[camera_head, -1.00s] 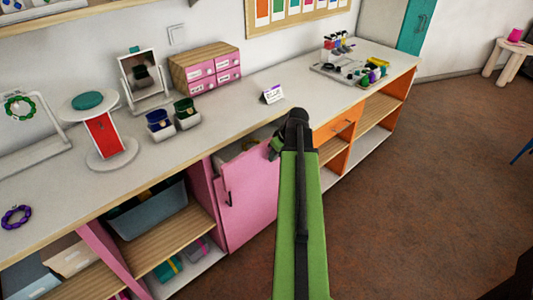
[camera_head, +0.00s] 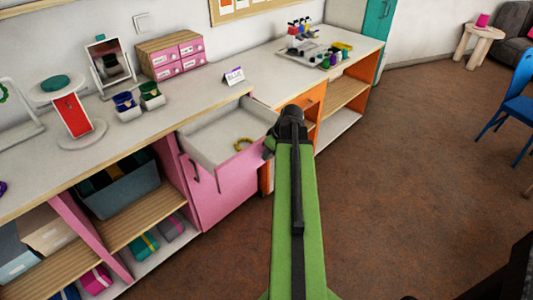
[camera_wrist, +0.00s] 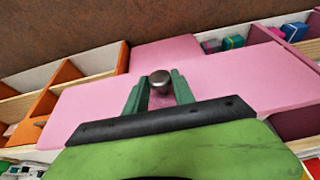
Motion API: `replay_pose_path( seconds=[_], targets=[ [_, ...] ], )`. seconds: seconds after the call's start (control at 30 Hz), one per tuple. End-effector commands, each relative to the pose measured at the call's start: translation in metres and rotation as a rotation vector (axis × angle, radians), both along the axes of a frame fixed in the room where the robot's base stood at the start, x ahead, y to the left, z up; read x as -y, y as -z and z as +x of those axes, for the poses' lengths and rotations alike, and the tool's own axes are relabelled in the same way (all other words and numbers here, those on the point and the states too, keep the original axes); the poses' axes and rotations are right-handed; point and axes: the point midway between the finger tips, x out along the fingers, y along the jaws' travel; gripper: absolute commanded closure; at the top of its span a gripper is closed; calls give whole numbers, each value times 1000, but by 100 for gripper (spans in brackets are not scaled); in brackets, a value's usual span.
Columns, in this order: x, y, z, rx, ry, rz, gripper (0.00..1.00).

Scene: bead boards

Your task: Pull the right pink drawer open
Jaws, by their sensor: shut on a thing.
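The right pink drawer (camera_head: 247,166) stands pulled out from the counter in the head view, with its pale inside showing. A yellow beaded bracelet (camera_head: 243,143) lies in it near the front. My gripper (camera_head: 268,147) is at the drawer's front, mostly hidden behind my green arm. In the wrist view, my gripper's two green fingers (camera_wrist: 158,92) stand on either side of a round grey metal knob (camera_wrist: 160,80) against the pink front (camera_wrist: 225,82), shut on it.
Open shelves with a grey bin (camera_head: 120,190) are at left, an orange drawer unit (camera_head: 312,100) at right. The brown floor at right is open, with a blue chair (camera_head: 515,100) further off.

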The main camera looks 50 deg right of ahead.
Motion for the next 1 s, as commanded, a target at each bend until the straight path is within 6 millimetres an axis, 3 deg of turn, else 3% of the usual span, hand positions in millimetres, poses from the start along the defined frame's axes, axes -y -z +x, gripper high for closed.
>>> replay_pose_path(
  seconds=[0.23,0.27,0.4,0.77,1.0],
  targets=[
    [0,-1,5,2,-3,-13,100],
    [-1,-1,5,2,-5,-14,67],
    [-4,-1,7,2,-10,-12,49],
    [-9,-4,8,2,-16,-8,49],
    [-10,-36,-2,2,-16,-8,49]
  ],
)
